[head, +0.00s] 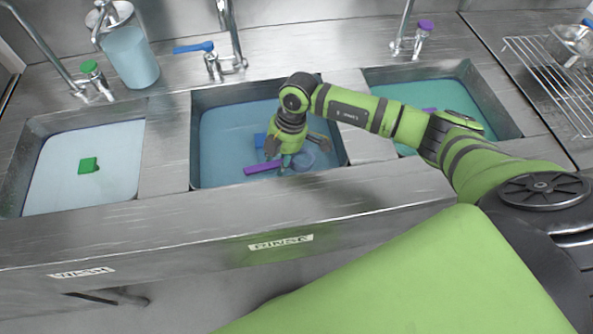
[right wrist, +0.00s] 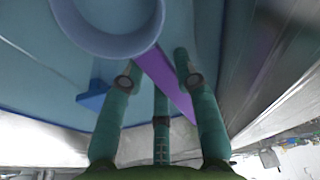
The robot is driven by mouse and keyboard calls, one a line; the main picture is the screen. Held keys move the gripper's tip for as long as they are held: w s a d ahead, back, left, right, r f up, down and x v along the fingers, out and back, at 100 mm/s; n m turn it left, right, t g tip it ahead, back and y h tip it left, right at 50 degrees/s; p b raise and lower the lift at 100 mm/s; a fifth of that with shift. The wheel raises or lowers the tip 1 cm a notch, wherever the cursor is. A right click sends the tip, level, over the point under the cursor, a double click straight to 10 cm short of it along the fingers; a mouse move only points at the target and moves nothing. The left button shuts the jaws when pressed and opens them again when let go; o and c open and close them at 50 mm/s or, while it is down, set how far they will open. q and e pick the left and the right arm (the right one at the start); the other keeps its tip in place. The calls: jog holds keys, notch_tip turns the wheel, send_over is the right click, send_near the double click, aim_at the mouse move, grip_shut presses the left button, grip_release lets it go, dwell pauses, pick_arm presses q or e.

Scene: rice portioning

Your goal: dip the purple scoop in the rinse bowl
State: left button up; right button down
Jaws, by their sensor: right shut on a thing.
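The purple scoop shows as a flat purple handle (head: 262,168) in the middle basin, whose front label seems to read RINSE. A round bluish cup (head: 305,158) lies at the handle's right end; it fills the top of the right wrist view (right wrist: 110,45). I cannot tell whether cup and handle are one piece. My right gripper (head: 284,160) reaches down into the rinse basin (head: 225,99). It is shut on the purple handle, which runs between its fingers in the right wrist view (right wrist: 168,82). My left gripper is out of view.
A blue piece (head: 260,140) lies behind the handle. A green block (head: 88,165) is in the left basin (head: 40,150). A purple piece (head: 430,109) is in the right basin (head: 507,125). Metal dividers separate the basins.

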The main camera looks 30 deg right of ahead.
aim_at(278, 160)
notch_tip(278, 160, up, 15)
jog(key=p, duration=1.2)
jog(key=shift+p, duration=0.3)
dwell(0.7)
